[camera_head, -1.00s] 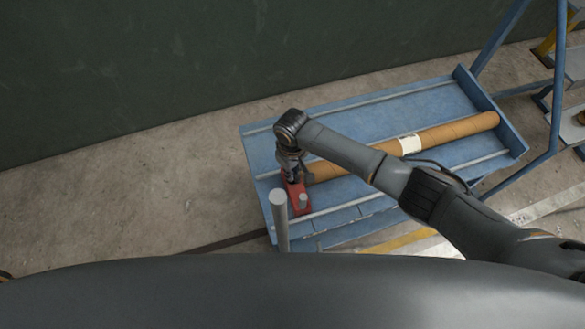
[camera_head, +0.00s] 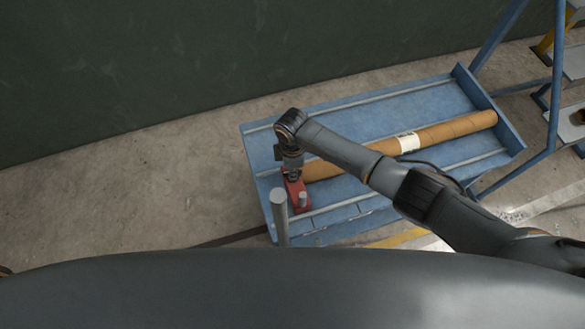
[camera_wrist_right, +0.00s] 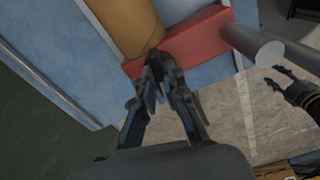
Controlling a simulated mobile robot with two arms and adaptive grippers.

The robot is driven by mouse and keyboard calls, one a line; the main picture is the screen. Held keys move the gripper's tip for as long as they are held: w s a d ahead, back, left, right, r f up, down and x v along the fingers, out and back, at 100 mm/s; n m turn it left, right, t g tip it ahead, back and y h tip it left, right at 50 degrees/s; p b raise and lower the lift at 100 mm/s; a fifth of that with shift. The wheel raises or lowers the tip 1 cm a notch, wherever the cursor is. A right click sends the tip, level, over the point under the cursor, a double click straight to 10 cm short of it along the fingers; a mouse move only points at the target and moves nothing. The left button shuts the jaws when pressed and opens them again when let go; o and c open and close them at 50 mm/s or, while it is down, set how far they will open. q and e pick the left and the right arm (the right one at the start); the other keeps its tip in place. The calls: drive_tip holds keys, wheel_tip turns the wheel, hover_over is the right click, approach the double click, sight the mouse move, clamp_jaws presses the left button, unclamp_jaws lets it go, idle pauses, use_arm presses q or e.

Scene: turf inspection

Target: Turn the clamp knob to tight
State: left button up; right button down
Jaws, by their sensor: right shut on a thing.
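The red clamp (camera_head: 298,194) sits at the near left end of a blue tray, by the end of a brown roll (camera_head: 450,132). It also shows in the right wrist view (camera_wrist_right: 193,43). My right gripper (camera_head: 291,176) points down at the clamp. In the wrist view its fingertips (camera_wrist_right: 157,62) are close together at the red block, shut on the clamp knob, which they and the hand hide. I cannot read the knob's setting. My left gripper (camera_wrist_right: 277,77) shows at the right of the wrist view, fingers apart and empty, away from the clamp.
The blue tray (camera_head: 378,98) has raised rails and an end wall on the right. A grey post (camera_head: 279,215) stands close in front of the clamp. Blue frame bars (camera_head: 556,100) rise at the right. A dark green wall (camera_head: 150,70) is behind; bare floor lies left.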

drive_tip(key=shift+n, duration=1.1)
drive_tip(key=c, duration=1.4)
unclamp_jaws()
wheel_tip(320, 180, up, 12)
